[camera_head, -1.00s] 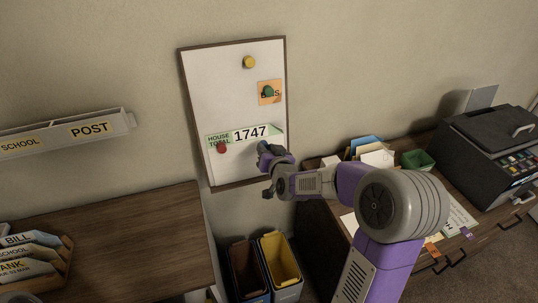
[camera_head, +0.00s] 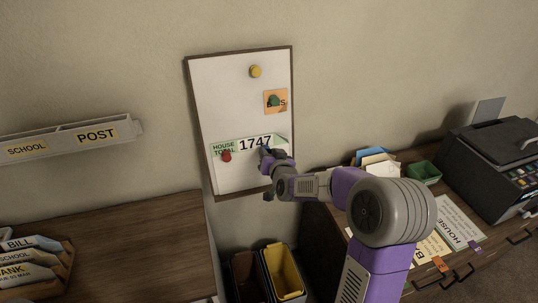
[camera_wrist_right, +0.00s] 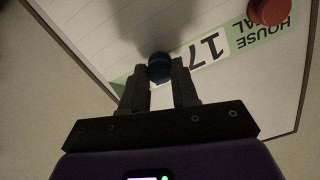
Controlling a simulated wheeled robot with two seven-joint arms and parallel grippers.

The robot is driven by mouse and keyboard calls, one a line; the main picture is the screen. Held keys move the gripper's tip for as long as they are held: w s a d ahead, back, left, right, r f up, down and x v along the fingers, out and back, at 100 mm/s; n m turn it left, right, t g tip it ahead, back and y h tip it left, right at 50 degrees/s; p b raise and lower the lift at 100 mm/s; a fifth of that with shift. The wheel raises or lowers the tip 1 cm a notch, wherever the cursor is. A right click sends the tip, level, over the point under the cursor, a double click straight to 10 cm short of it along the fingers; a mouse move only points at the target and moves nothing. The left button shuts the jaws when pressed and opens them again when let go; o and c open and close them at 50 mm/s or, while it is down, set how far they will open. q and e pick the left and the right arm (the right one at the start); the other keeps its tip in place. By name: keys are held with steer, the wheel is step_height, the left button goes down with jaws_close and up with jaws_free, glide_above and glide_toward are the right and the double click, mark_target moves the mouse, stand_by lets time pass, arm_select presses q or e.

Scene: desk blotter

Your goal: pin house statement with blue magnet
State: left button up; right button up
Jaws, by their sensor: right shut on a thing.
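The whiteboard (camera_head: 222,95) hangs on the wall. My right gripper (camera_head: 265,153) is at the board by the strip's right part. In the right wrist view my gripper (camera_wrist_right: 165,82) is shut on the dark blue magnet (camera_wrist_right: 159,66), which overlaps the strip. Whether it touches is unclear. A paper reading HOUSE (camera_head: 458,225) lies on the right desk. My left gripper is out of view.
A yellow magnet (camera_head: 255,71) and a green magnet (camera_head: 274,100) on an orange note (camera_head: 283,106) are higher on the board. A wall shelf (camera_head: 60,140) is left. Bins (camera_head: 284,271) stand below. A printer (camera_head: 490,160) and green tray (camera_head: 424,172) are right.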

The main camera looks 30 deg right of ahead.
steer(key=shift+w+d+f, duration=0.15)
steer(key=shift+w, duration=0.45)
stand_by(1.1)
steer(key=o, duration=1)
steer(key=shift+s, duration=0.1)
steer(key=p+v, duration=0.1)
steer(key=v, duration=0.6)
steer(key=shift+s, duration=0.25)
